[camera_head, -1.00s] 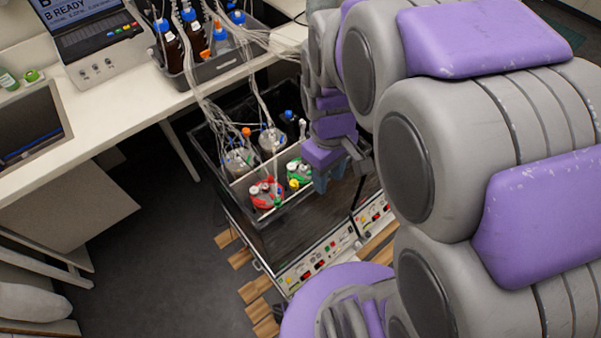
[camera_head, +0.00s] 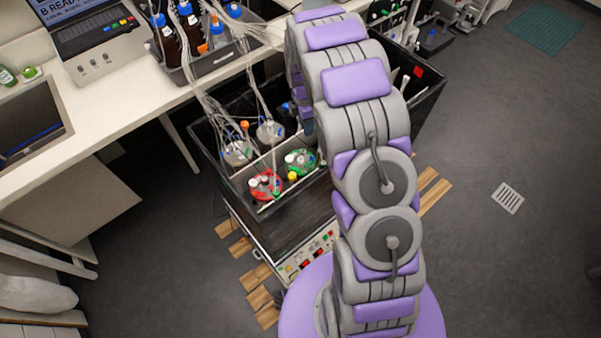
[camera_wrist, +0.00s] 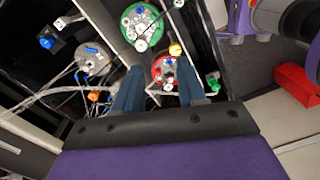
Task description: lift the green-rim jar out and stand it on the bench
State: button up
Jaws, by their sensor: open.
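The green-rim jar (camera_head: 300,162) stands in the black shaker box, its lid carrying white and green fittings. The red-rim jar (camera_head: 265,186) stands just to its left. In the wrist view the green-rim jar (camera_wrist: 142,25) is at the top, beyond my fingertips, and the red-rim jar (camera_wrist: 164,69) shows between and beyond my fingers. My gripper (camera_wrist: 160,88) is open, with nothing held between its two blue fingers. In the head view my arm hides most of the gripper, which hangs over the box's far side. The bench (camera_head: 110,125) runs along the left and back.
Two clear-topped jars (camera_head: 236,152) with tubing stand behind a white divider rail. Tubes run from them up to a grey tray (camera_head: 215,66) of bottles on the bench. A console (camera_head: 100,50) and a dark screen (camera_head: 30,118) flank a bare stretch of bench.

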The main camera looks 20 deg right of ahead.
jog(key=w+f+n, duration=0.4)
jog(key=f, duration=0.4)
jog(key=b, duration=0.1)
send_near(301, 157)
jog(key=f, duration=0.6)
jog(key=s+f, duration=0.1)
jog(key=f, duration=0.2)
jog(key=shift+a, duration=0.1)
grip_shut()
